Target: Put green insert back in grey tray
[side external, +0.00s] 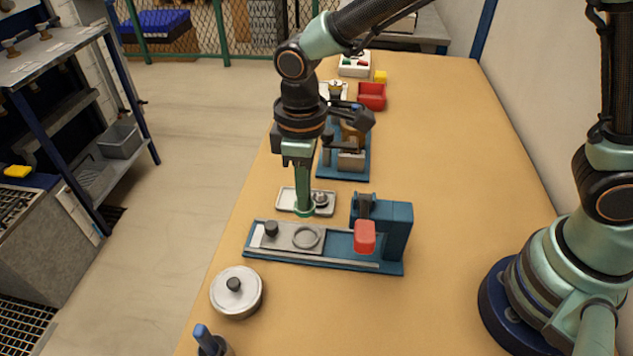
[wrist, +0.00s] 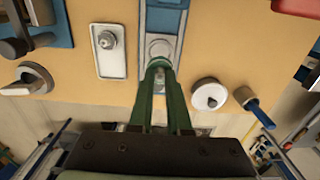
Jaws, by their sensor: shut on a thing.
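My gripper (side external: 304,207) points down and is shut on the green insert (side external: 304,213), a small green ring shape at the fingertips. The insert also shows between the fingers in the wrist view (wrist: 158,64). The grey tray (side external: 285,196) lies on the bench just behind the fingertips in the side view. In the wrist view the tray (wrist: 108,68) is left of the fingers, apart from them. A metal knobbed piece (side external: 320,198) sits in the tray's right part. The fingers hide part of the tray in the side view. The insert's exact height is unclear.
A blue fixture (side external: 340,262) with a sliding metal plate, ring and red handle (side external: 364,237) stands beside the tray. A round lidded metal piece (side external: 237,292) and a blue-handled tool (side external: 205,338) are nearer the camera. Another blue fixture (side external: 362,165) stands behind. The bench's right side is clear.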

